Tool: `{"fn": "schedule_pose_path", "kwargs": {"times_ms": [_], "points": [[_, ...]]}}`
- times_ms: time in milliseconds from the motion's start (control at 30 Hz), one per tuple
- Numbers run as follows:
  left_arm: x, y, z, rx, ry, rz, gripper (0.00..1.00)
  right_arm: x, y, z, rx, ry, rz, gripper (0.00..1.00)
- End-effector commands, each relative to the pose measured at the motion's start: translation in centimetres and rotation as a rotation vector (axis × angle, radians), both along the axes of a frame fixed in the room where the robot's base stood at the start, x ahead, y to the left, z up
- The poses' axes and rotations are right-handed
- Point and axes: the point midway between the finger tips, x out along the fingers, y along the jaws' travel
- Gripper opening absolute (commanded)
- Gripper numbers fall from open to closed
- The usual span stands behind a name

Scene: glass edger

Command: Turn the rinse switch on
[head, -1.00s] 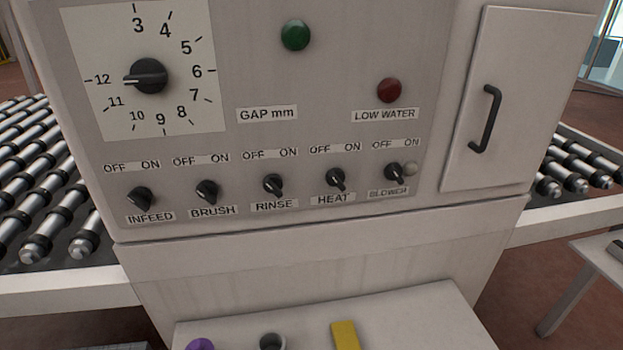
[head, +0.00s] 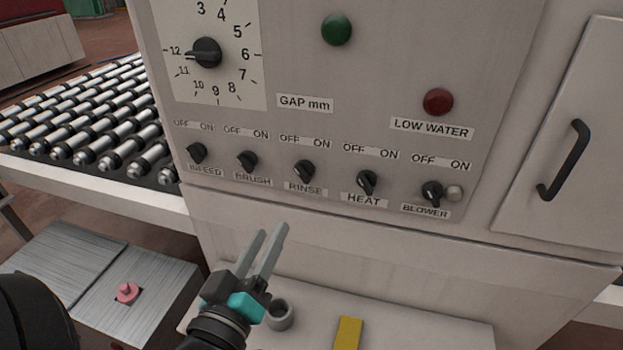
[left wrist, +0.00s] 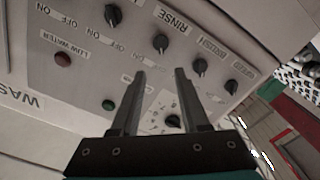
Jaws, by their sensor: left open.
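The rinse switch (head: 304,171) is a black rotary knob in the middle of the row on the grey panel, with OFF at upper left, ON at upper right and RINSE below. I cannot clearly tell which mark it points to. In the left wrist view the rinse knob (left wrist: 160,43) appears upside down, beyond the fingers. My left gripper (head: 273,230) is open and empty, below and a little left of the rinse knob, apart from the panel. Its fingers also show in the left wrist view (left wrist: 160,72). My right gripper is not in view.
The brush knob (head: 247,160) and heat knob (head: 367,182) flank the rinse knob closely. A shelf below bears a grey cup (head: 280,316) and a yellow block (head: 348,333). A roller conveyor (head: 85,115) lies left. A door handle (head: 565,160) sticks out at right.

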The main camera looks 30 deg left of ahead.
Motion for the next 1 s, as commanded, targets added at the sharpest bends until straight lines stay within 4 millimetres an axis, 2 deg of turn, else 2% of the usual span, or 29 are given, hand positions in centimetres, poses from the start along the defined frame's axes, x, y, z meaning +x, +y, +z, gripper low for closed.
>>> {"fn": "schedule_pose_path", "kwargs": {"times_ms": [467, 1000], "points": [[4.7, 1.1, -0.2, 0.004, -0.005, -0.003, 0.45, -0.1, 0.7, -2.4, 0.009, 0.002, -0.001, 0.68], [9.9, 2.3, -0.3, 0.004, -0.004, -0.003, 0.45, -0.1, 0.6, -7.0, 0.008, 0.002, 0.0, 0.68]]}}
